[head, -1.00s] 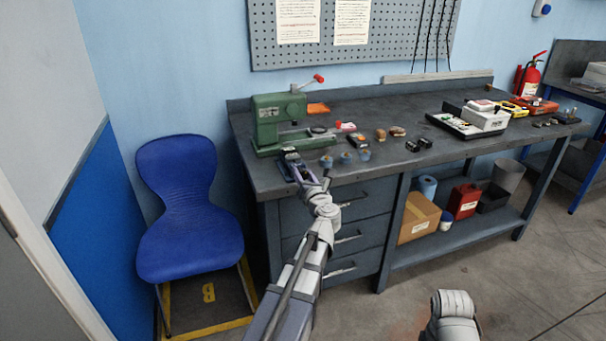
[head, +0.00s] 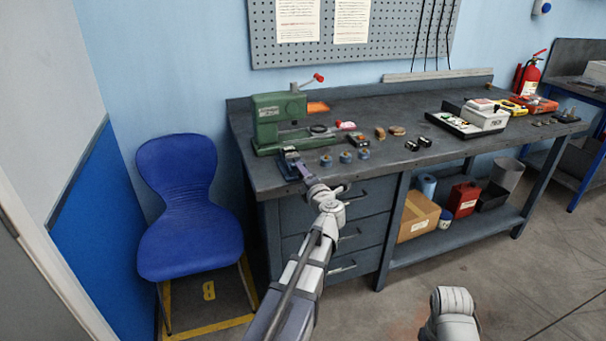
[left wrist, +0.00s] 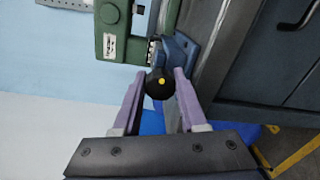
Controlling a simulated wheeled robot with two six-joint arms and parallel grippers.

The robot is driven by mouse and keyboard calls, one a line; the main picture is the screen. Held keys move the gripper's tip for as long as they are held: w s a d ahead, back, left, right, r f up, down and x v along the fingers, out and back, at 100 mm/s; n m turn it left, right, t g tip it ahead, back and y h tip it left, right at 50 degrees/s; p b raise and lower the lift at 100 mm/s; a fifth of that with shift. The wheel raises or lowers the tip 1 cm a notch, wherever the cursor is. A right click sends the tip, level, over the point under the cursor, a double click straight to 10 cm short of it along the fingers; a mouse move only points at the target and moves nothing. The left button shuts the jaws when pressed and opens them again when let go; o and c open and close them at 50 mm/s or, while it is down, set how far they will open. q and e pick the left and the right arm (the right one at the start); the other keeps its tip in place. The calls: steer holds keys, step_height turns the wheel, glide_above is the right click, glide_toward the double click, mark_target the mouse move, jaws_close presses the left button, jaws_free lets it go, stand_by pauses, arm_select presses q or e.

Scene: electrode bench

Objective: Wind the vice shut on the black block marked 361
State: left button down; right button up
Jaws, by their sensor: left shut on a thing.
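The blue-grey vice (head: 290,158) sits at the front left edge of the bench, in front of the green press. In the left wrist view, part of the vice (left wrist: 184,50) shows beyond my fingers. My left gripper (head: 304,176) is at the vice's front side. In the left wrist view, my left gripper (left wrist: 160,90) has its two purple fingers shut on a round black knob (left wrist: 159,85) with a yellow dot. I cannot make out a block marked 361 in the vice jaws. My right gripper is out of view.
The green press (head: 268,122) stands just behind the vice, with a red-knobbed lever. Several small blue-topped cylinders (head: 345,157) stand to the right. Small dark blocks (head: 424,142) lie farther right, their markings unreadable. A blue chair (head: 185,205) stands left of the bench.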

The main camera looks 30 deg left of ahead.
arm_select(q)
steer(key=shift+f+m, duration=0.1)
steer(key=shift+m, duration=1.7)
steer(key=shift+c, duration=2.3)
jaws_free()
steer(key=v, duration=0.8)
steer(key=shift+w, duration=0.1)
